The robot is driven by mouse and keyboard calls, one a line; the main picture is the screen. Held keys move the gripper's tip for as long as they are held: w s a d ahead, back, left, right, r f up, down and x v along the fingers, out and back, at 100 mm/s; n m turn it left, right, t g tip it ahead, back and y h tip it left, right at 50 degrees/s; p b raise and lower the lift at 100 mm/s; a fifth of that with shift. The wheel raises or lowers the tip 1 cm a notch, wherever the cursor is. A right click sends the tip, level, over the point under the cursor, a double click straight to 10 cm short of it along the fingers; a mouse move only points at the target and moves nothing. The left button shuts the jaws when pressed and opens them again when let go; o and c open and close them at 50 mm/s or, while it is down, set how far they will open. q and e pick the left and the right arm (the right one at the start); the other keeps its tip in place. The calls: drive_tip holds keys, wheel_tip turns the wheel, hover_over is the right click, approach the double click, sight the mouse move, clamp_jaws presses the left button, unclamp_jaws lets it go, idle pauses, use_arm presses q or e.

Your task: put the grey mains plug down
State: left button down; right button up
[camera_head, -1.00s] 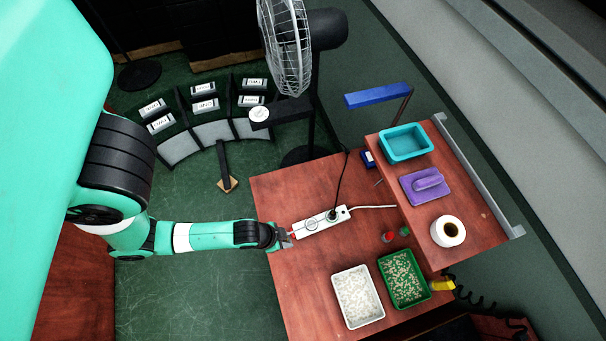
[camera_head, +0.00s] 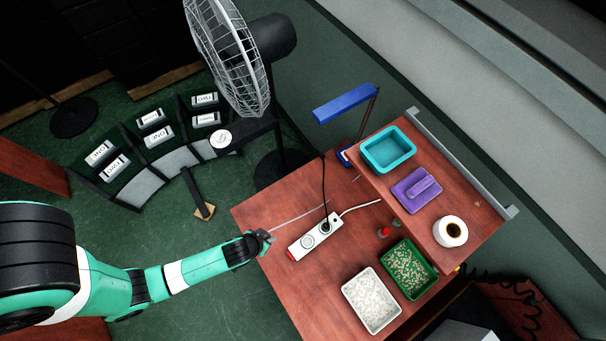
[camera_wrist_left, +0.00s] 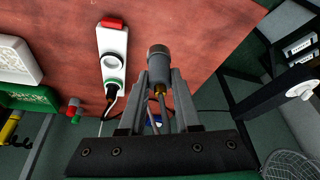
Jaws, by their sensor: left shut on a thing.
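My left gripper (camera_head: 264,237) is at the left edge of the brown table. In the left wrist view it (camera_wrist_left: 160,92) is shut on the grey mains plug (camera_wrist_left: 158,65), a cylinder with a darker end pointing away from the gripper. The plug's grey cord (camera_head: 298,215) runs right across the table in the head view. The plug is over or near the tabletop; I cannot tell if it touches. The white power strip (camera_head: 309,240) lies to the right of the gripper, apart from it, and also shows in the left wrist view (camera_wrist_left: 113,45). My right gripper is not in view.
A black plug (camera_head: 326,228) sits in the strip. A white tray (camera_head: 346,292) and a green tray (camera_head: 433,286) stand at the front. A raised shelf holds a teal bin (camera_head: 364,153), a purple block (camera_head: 416,190) and a roll (camera_head: 451,231). A fan (camera_head: 232,62) stands behind.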

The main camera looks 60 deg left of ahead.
use_arm(q)
drive_tip(key=shift+w+r, duration=0.25)
drive_tip(key=shift+w, duration=0.3)
drive_tip(key=shift+w+d, duration=0.1)
drive_tip(key=shift+d, duration=0.3)
